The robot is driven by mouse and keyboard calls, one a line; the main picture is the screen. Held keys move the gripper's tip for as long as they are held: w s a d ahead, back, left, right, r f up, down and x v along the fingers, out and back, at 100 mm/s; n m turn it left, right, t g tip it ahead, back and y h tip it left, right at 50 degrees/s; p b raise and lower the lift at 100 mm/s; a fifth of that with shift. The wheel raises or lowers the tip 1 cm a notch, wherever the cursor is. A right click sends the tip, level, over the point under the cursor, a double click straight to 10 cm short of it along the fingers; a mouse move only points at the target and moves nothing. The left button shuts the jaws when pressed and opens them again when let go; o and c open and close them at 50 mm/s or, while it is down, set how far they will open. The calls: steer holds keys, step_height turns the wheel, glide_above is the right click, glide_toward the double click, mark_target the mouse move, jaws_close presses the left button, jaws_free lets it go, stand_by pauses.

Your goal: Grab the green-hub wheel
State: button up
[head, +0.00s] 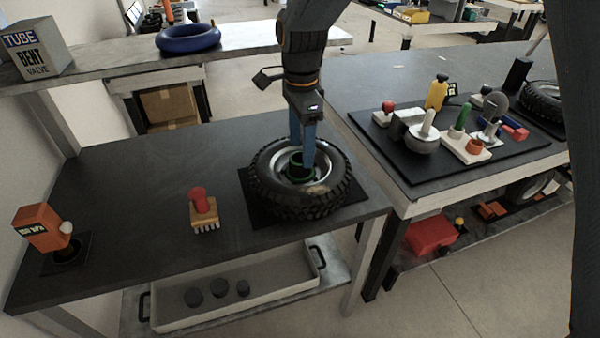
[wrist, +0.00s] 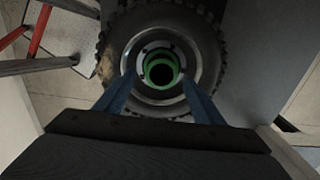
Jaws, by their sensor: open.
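The green-hub wheel (head: 262,190) lies flat on a black mat at the right part of the near table. It has a knobby black tire, a silver rim and a green ring hub (head: 292,167). In the wrist view the wheel (wrist: 207,25) is centred ahead, with the green hub (wrist: 160,66) between my fingers. My gripper (head: 302,165) points down over the hub, its blue fingers open on either side of it. The fingertips reach into the rim area; whether they touch the hub I cannot tell. A tan patch marks the tire's front.
A red-handled brush (head: 203,210) stands left of the wheel, and an orange box-shaped item (head: 42,228) is at the table's left end. A shelf (head: 110,67) with a blue ring (head: 188,38) runs behind. A tool mat (head: 405,165) lies on the right table.

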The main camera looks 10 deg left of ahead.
mark_target(300, 157)
steer(key=shift+a+f+p, duration=0.15)
steer(key=shift+f+p, duration=0.3)
steer(key=shift+f, duration=1.9)
jaws_close()
steer(key=shift+w+r, duration=0.1)
